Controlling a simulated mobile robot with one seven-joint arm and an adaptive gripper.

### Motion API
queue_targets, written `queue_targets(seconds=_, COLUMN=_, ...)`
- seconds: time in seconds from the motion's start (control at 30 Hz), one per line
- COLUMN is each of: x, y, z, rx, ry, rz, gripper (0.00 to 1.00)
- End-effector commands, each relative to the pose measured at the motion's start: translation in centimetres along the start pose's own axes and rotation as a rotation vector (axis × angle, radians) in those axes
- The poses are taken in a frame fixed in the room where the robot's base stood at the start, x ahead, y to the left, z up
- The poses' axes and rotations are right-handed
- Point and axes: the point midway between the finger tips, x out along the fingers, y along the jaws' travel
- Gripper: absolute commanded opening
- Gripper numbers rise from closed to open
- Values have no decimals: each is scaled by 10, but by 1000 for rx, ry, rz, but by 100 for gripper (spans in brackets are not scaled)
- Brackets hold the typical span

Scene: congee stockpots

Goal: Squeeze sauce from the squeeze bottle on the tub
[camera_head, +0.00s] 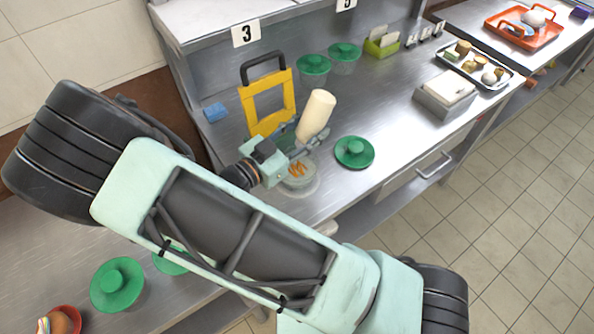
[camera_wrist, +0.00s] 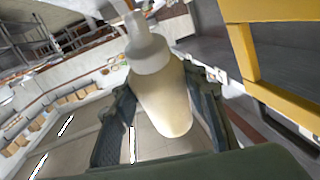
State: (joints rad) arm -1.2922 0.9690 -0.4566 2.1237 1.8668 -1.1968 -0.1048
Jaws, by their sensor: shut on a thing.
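My gripper (camera_head: 305,140) is shut on the cream squeeze bottle (camera_head: 318,112). In the head view the bottle is tilted with its broad base up, above and slightly right of the tub. Its nozzle is hidden there. The wrist view shows the bottle (camera_wrist: 165,100) between both fingers, with its pale cap and nozzle clear of them. The clear open tub (camera_head: 303,186) stands on the steel counter below my gripper, with orange strips inside. My wrist partly covers it. A green lid (camera_head: 354,152) lies right of the tub.
A yellow frame with a black handle (camera_head: 267,98) stands close behind my gripper. Green-lidded tubs (camera_head: 314,65) stand at the back. A steel box with white sheets (camera_head: 447,92) and a food tray (camera_head: 478,64) are to the right. A blue sponge (camera_head: 214,113) lies left.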

Motion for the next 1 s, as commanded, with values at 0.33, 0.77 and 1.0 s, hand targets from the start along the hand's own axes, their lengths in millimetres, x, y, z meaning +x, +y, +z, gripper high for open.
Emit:
queue_targets(seconds=0.33, x=0, y=0, z=-1, rx=0, ry=1, rz=0, gripper=28)
queue_targets(seconds=0.77, x=0, y=-2, z=-17, rx=1, ry=1, rz=1, gripper=28)
queue_targets(seconds=1.0, x=-1, y=-3, z=-32, rx=0, ry=0, rz=0, gripper=28)
